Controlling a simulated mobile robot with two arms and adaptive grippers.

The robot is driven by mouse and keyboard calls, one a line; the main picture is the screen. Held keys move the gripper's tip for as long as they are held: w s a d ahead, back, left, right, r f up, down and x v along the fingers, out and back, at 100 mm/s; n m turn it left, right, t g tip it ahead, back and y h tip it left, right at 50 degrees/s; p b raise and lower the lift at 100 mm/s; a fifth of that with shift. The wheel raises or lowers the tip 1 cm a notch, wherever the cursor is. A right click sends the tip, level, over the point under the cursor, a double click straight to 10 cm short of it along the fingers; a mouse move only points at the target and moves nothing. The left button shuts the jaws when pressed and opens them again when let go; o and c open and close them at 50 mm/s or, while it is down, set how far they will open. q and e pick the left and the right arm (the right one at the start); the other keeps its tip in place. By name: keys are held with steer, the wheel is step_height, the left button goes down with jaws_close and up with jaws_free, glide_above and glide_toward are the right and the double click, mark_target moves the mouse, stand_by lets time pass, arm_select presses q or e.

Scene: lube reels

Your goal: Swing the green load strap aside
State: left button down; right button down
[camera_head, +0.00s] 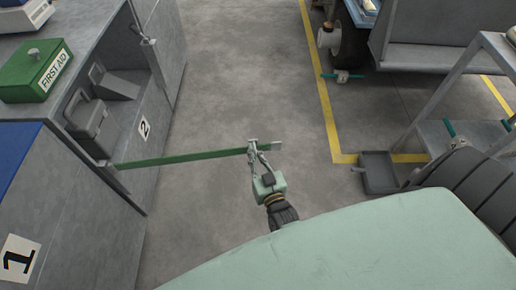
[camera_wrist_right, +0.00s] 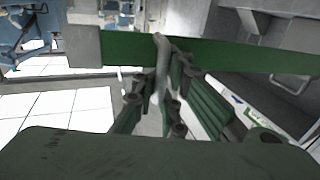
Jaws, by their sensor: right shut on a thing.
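The green load strap (camera_head: 180,159) stretches out from the front of the grey cabinet at the left into the open aisle. Its left end meets the cabinet edge by bay 2, and a grey tip shows at its right end. My right gripper (camera_head: 253,148) is shut on the strap near that free end. In the right wrist view the strap (camera_wrist_right: 240,54) runs across the picture, with the gripper fingers (camera_wrist_right: 161,65) around it and the grey end at the left. My left gripper is not in view.
Bay 2 of the cabinet (camera_head: 170,75) is uncovered, with a grey case (camera_head: 88,118) inside. A green first aid box (camera_head: 38,70) sits on top. A grey tray (camera_head: 378,172) and a shelf cart (camera_head: 462,132) stand at the right. The floor between is clear.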

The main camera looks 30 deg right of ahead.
steer(key=shift+s+d+r, duration=0.1)
steer(key=shift+d, duration=0.1)
steer(key=c, duration=2)
jaws_free()
steer(key=shift+o, duration=0.8)
steer(key=shift+s+a, duration=0.15)
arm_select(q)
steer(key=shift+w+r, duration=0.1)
arm_select(e)
steer(key=s+a, duration=0.2)
steer(key=s, duration=0.9)
steer(key=shift+s, duration=0.35)
